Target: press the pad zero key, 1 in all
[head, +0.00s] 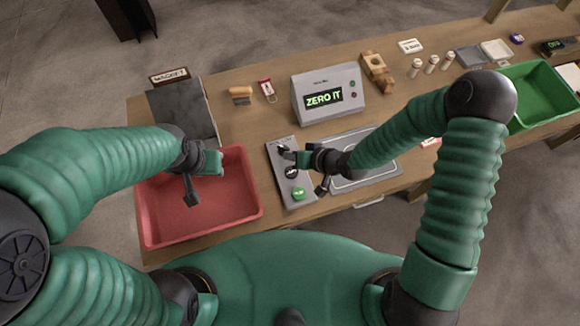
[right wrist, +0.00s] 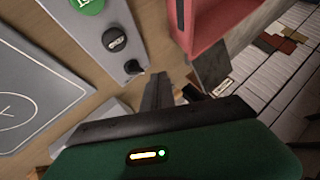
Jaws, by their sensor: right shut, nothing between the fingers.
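The grey key pad (head: 275,160) lies on the table between the red bin and a grey tray. It has a green key (head: 298,194) at its near end and a black round key (head: 291,172) with pale lettering in the middle. In the right wrist view the black key (right wrist: 115,40) sits between the green key (right wrist: 87,5) and a small black knob (right wrist: 133,67). My right gripper (head: 287,153) is shut and empty over the pad's far end; its fingers (right wrist: 158,88) show near the knob. Contact cannot be told. My left gripper (head: 215,163) is above the red bin; its fingers are unclear.
A grey box with a lit display (head: 323,98) reading "ZERO IT" stands behind the pad. The red bin (head: 250,217) is left of the pad, the grey tray (head: 395,172) right. A green bin (head: 535,85) and small items stand farther right. Wooden blocks (head: 376,72) stand behind.

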